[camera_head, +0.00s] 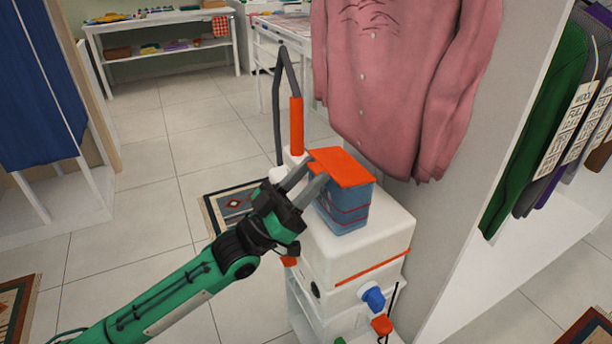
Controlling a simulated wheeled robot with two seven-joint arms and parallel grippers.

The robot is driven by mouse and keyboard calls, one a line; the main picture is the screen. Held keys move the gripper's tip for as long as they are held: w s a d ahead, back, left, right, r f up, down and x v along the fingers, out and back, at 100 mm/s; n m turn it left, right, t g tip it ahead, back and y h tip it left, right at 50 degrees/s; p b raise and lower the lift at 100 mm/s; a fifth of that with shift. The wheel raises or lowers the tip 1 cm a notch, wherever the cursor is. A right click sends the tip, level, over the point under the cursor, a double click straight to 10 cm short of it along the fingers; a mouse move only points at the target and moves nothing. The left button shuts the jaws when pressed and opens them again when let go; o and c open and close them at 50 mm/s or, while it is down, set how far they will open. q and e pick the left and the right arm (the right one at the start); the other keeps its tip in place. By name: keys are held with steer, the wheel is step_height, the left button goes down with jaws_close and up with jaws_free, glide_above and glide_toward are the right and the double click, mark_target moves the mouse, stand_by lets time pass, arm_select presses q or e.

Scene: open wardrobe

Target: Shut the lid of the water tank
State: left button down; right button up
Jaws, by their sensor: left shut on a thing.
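The water tank (344,208) is a blue box on top of a white steamer body (388,240). Its orange lid (343,166) lies across the top of the tank, close to flat. I cannot tell whether it is fully seated all round. My left gripper (312,178) is at the left side of the tank, with its grey fingers at the lid's left edge. It is shut on the lid, and the fingers hide part of that edge and the tank's left side. My right gripper is not in view.
A pink shirt (400,80) hangs close behind the tank. A grey hose with an orange handle (296,125) stands behind left. A white wardrobe panel (500,130) with hanging clothes is on the right. The tiled floor (150,200) at left is mostly open.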

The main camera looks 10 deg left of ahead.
arm_select(q)
steer(key=shift+d+f, duration=0.15)
steer(key=shift+f, duration=0.2)
steer(key=c, duration=0.9)
jaws_free()
steer(key=shift+r, duration=0.1)
steer(key=shift+b+v, duration=0.35)
steer(key=shift+v, duration=6.55)
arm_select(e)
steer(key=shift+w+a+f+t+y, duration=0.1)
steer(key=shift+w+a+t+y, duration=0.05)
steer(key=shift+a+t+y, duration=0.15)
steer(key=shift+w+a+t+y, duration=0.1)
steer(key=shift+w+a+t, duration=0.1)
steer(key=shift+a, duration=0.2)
arm_select(q)
steer(key=shift+r, duration=0.2)
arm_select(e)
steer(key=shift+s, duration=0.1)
